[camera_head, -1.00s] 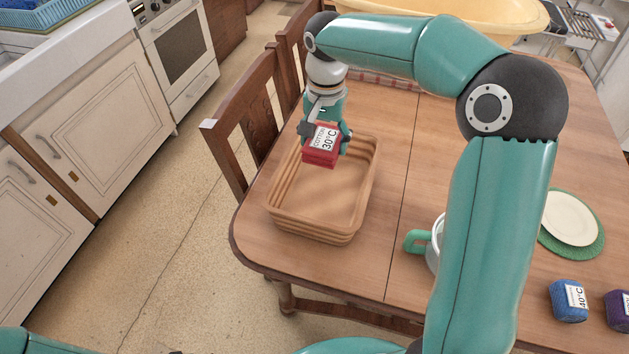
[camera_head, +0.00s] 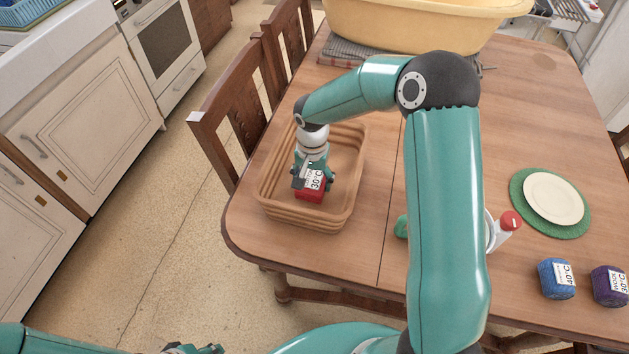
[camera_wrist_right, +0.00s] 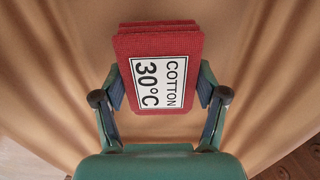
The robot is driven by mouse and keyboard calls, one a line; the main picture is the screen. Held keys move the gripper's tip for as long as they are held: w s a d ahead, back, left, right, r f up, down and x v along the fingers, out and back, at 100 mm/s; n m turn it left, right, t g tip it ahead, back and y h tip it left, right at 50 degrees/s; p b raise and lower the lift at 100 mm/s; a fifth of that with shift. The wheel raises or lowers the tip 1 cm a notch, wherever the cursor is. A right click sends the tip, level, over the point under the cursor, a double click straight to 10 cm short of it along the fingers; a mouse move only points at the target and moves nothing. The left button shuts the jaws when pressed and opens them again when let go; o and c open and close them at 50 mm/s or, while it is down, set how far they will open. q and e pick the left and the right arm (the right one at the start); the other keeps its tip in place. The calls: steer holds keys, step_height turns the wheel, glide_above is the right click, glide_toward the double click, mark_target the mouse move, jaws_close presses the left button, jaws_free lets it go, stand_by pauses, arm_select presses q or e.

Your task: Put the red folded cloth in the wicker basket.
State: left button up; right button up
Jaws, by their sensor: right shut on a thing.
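The red folded cloth (camera_head: 311,192) carries a white label reading 30°C. In the right wrist view the cloth (camera_wrist_right: 160,37) sits between the two fingers, and its label reads COTTON 30°C. My right gripper (camera_head: 312,178) is shut on it and points down inside the outline of the wicker basket (camera_head: 345,200). The basket's tan inner surface (camera_wrist_right: 50,60) fills the right wrist view around the cloth. I cannot tell whether the cloth touches the basket floor. Of my left arm, only parts show at the bottom left edge; its fingers are not clear.
A blue roll (camera_head: 556,279) and a purple roll (camera_head: 609,285) lie at the table's right front. A cream plate on a green mat (camera_head: 516,203) is behind them. A yellow tub (camera_head: 420,22) stands at the back. A red-capped item (camera_head: 510,222) and a mug are partly behind my arm.

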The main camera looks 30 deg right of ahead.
mark_target(312, 179)
steer(key=shift+f, duration=0.8)
steer(key=o, duration=1)
steer(key=shift+f, duration=0.1)
steer(key=shift+o, duration=0.2)
step_height(312, 179, up, 12)
